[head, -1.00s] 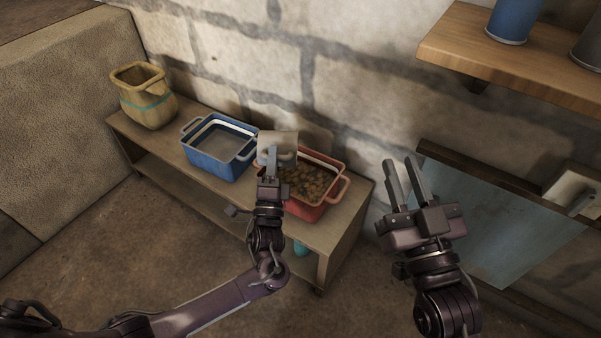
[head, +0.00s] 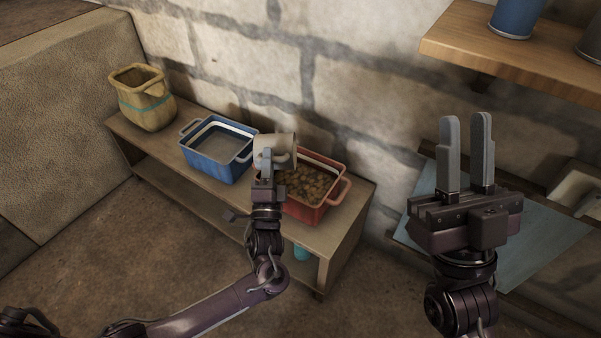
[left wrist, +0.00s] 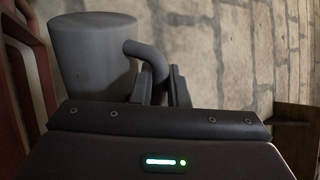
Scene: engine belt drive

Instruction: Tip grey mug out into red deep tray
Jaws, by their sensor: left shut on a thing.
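The grey mug (head: 272,146) is held above the left end of the red deep tray (head: 331,188). In the head view it lies tilted on its side, and its opening is not clearly visible. My left gripper (head: 267,165) is shut on its handle; the mug (left wrist: 95,55) and its curved handle also show in the left wrist view beside the fingers (left wrist: 160,85). The red tray holds many brown lumps (head: 305,184). The mug and my left gripper hide part of the tray. My right gripper (head: 466,150) is open and empty, well to the right of the tray.
A blue deep tray (head: 217,165) stands left of the red one on the wooden bench (head: 343,238). A yellow jug-like pot (head: 143,100) stands at the bench's left end. A wooden shelf (head: 510,45) with a blue container (head: 514,18) juts out at upper right. A stone wall is behind.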

